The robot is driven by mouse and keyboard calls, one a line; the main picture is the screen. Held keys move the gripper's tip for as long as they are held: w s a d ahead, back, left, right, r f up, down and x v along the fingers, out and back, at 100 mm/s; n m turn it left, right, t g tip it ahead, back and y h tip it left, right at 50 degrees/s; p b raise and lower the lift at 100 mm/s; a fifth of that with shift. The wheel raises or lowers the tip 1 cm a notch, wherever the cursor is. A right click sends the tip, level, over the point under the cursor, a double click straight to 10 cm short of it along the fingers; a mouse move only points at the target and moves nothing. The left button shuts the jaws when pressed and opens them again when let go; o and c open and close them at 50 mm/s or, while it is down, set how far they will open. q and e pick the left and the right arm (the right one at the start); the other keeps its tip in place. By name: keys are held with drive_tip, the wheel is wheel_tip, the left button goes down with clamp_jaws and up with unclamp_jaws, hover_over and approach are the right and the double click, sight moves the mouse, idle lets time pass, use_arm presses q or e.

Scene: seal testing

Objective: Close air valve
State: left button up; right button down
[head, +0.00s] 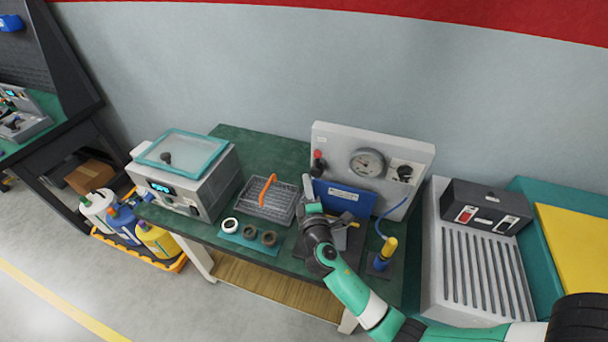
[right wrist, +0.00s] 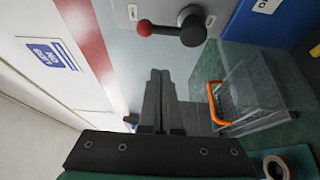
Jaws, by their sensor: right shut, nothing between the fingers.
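The air valve is a lever with a red ball end (head: 318,155) on a dark hub, at the left side of the upright grey gauge panel (head: 327,135). In the head view the red end stands above the hub. In the right wrist view the red end (right wrist: 144,28) lies left of the dark hub (right wrist: 191,24). My right gripper (head: 307,184) is in front of the panel, just below the valve. Its fingers (right wrist: 160,76) are together and empty, apart from the lever. My left gripper is not in view.
A wire basket (head: 252,208) with an orange handle (head: 268,188) sits left of my right gripper. A blue sign (head: 344,195), a gauge (head: 367,163) and a dark knob (head: 404,172) are to the right. Several rings (head: 249,231) lie near the table's front edge.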

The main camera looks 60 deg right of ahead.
sight(318, 162)
drive_tip(key=shift+w+r, duration=0.1)
drive_tip(key=shift+r, duration=0.05)
drive_tip(key=shift+d, duration=0.1)
drive_tip(key=w+d, duration=0.2)
drive_tip(key=d, duration=0.5)
drive_tip(key=shift+d, duration=0.3)
idle(0.4)
